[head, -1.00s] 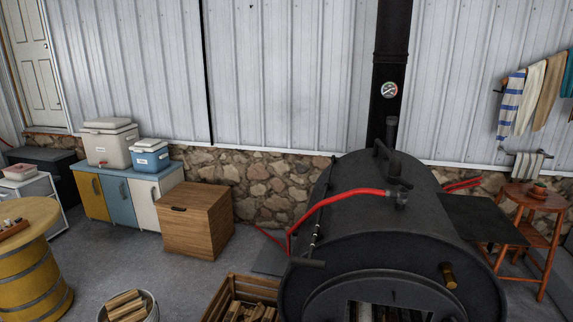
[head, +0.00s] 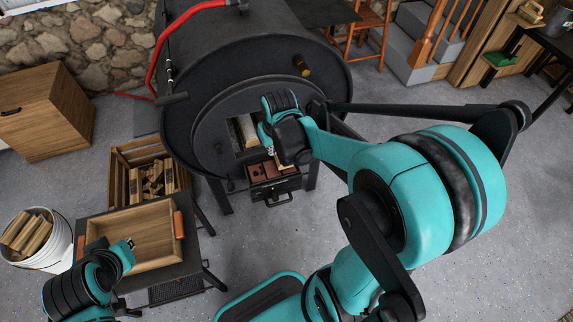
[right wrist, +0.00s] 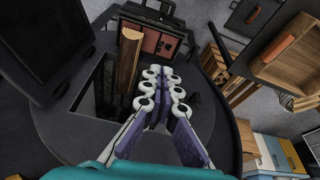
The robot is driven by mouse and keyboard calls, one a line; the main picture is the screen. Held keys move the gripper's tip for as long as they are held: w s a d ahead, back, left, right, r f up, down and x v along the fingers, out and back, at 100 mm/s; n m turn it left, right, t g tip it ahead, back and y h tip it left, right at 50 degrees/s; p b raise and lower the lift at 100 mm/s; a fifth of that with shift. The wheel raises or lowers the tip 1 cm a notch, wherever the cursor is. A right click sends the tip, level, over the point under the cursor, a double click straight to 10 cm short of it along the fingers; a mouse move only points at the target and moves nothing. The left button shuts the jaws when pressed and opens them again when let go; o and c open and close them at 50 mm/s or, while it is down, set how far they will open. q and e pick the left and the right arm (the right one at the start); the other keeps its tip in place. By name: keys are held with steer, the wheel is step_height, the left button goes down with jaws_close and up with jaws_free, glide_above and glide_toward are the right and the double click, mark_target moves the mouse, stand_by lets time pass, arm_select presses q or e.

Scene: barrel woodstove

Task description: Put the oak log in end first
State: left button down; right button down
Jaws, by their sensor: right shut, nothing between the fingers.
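The black barrel stove (head: 190,125) has an open front mouth. A split log (right wrist: 128,65), probably the oak log, lies partly in that mouth in the right wrist view, with its pale end toward the red-brown drawer. A pale wood piece (head: 243,132) shows inside the mouth in the head view. My right gripper (head: 272,140) is at the mouth. In the right wrist view its fingers (right wrist: 162,85) are shut and empty beside the log. My left gripper (head: 129,245) is by the wooden tray; I cannot tell its jaw state.
The wooden tray (head: 84,248) sits on a dark stand. A crate of split wood (head: 118,170) and a white bucket of logs (head: 62,250) stand left. The drawer (head: 270,182) with a handle is below the mouth. A dark panel (right wrist: 45,50) flanks the mouth.

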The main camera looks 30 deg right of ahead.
steer(key=w+d+f+g+b, duration=0.1)
steer(key=w+d+f, duration=0.1)
steer(key=f, duration=0.6)
steer(key=w+d+f+g+b, duration=0.1)
steer(key=d+f, duration=0.2)
steer(key=f, duration=0.6)
steer(key=w+d+f+m+g+b, duration=0.1)
steer(key=w+d+f+b, duration=0.1)
steer(key=f, duration=0.7)
steer(key=shift+w+d+f+y, duration=0.1)
steer(key=shift+w+d+y, duration=0.1)
steer(key=shift+d, duration=0.25)
steer(key=shift+w+d+f+y, duration=0.1)
steer(key=shift+w+d, duration=0.05)
steer(key=shift+d, duration=0.25)
steer(key=shift+w+d+r, duration=0.15)
steer(key=shift+w+r, duration=0.05)
steer(key=shift+w, duration=0.3)
